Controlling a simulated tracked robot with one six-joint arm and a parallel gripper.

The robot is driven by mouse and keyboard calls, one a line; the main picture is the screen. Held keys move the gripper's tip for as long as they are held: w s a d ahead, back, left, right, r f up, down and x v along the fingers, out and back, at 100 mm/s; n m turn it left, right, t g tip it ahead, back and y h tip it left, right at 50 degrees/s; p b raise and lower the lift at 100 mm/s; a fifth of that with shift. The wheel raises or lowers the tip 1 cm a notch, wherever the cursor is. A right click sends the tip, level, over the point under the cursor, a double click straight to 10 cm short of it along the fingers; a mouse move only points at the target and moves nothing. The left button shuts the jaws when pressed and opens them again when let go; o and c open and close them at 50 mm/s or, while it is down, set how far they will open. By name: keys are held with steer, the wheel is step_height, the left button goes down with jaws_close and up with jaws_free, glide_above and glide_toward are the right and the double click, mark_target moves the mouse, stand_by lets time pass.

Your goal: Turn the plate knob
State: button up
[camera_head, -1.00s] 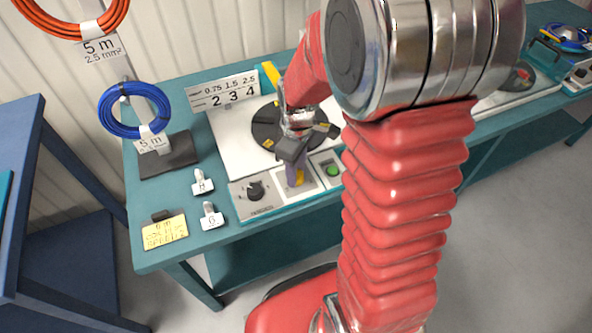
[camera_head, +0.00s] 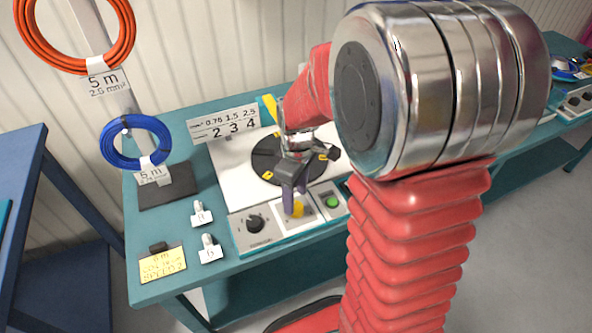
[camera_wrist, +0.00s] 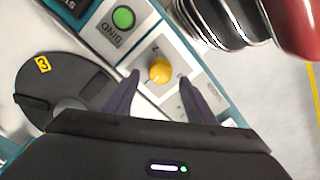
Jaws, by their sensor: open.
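A yellow knob (camera_head: 298,209) sits on a pale square panel at the front of the bench machine, between a black knob and a green button. In the wrist view the yellow knob (camera_wrist: 160,71) shows between my two purple fingertips, with small dark marks around it. My gripper (camera_head: 293,199) is open above that panel, its fingers pointing down. In the wrist view my gripper (camera_wrist: 159,79) has a finger on each side of the knob, with gaps showing; whether the tips reach down to its height I cannot tell. A dark round plate (camera_head: 262,158) with yellow number tags lies behind, partly hidden by my gripper.
The black knob (camera_head: 255,224) is left of the yellow one; the green BIND button (camera_wrist: 123,17) is on its other side. A number board (camera_head: 223,124) stands behind. Two small labelled stands (camera_head: 209,250), a yellow note (camera_head: 163,263) and a blue cable coil (camera_head: 135,140) are at left.

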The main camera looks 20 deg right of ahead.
mark_target(298, 208)
step_height(298, 208, up, 10)
steer(key=shift+w+d+r, duration=0.15)
steer(key=shift+r, duration=0.05)
stand_by(0.7)
steer(key=s+a+r+m+t, duration=0.3)
steer(key=s+r+m, duration=0.1)
steer(key=s, duration=0.3)
steer(key=s+a+r+m+t, duration=0.2)
steer(key=s+a+r+m, duration=0.1)
steer(key=s, duration=0.3)
steer(key=shift+s+a+r+m+t, duration=0.15)
steer(key=shift+s+r+m+t, duration=0.25)
steer(key=shift+r, duration=0.05)
